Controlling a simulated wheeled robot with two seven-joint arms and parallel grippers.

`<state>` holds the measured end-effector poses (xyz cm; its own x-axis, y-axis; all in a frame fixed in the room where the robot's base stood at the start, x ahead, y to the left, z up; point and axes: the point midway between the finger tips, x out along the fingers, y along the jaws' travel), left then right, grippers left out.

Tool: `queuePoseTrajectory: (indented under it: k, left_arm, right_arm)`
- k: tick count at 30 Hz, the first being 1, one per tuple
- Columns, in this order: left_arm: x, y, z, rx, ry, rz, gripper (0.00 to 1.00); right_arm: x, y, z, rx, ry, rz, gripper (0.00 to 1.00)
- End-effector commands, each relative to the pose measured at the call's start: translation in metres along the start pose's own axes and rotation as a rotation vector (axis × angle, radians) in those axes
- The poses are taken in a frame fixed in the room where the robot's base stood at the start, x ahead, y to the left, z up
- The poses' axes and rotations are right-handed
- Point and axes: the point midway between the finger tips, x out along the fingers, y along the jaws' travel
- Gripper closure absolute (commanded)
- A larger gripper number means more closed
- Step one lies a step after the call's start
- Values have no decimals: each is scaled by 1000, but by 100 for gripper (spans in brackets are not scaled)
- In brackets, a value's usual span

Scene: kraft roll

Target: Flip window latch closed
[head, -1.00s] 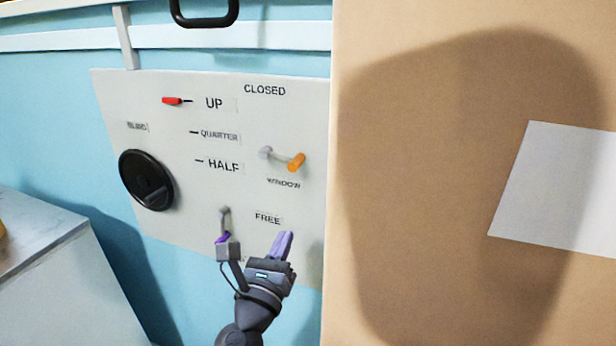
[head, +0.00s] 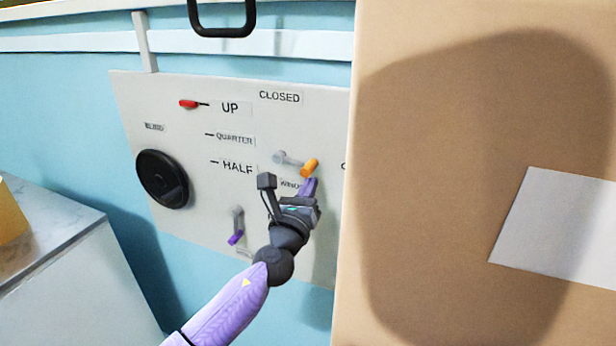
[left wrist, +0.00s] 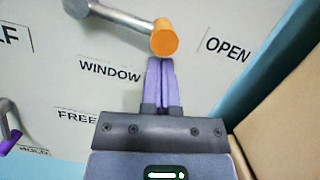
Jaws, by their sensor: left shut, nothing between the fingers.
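The window latch (head: 290,160) is a grey lever with an orange knob on a white panel (head: 190,225). Its knob end points right and slightly down, toward the OPEN label (left wrist: 228,50) in the left wrist view; the CLOSED label (head: 280,97) is above it. My left gripper (head: 311,184) is shut and empty, with its purple fingers just below the orange knob (left wrist: 164,40). In the left wrist view the fingertips are right under the knob; I cannot tell whether they touch it. My right gripper is not in view.
A large tan cardboard-like surface (head: 440,230) stands close on the right. The panel also carries a black round knob (head: 162,178), a red-tipped lever (head: 188,104) and a purple-tipped lever (head: 236,238). A counter (head: 50,235) is at the left.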

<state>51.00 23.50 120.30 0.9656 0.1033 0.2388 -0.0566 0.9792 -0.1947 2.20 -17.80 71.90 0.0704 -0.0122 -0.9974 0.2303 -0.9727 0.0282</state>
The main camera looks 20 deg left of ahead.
Motion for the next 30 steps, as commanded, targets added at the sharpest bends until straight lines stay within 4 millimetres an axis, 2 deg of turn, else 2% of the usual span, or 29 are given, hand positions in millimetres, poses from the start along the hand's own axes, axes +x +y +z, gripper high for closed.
queuePoseTrajectory:
  k: [14, 30]
  left_arm:
    - [1, 0, 4, -6, 1, 1, 100]
    - [2, -4, 12, -102, 0, 25, 100]
  right_arm:
    - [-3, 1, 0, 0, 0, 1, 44]
    - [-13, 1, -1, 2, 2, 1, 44]
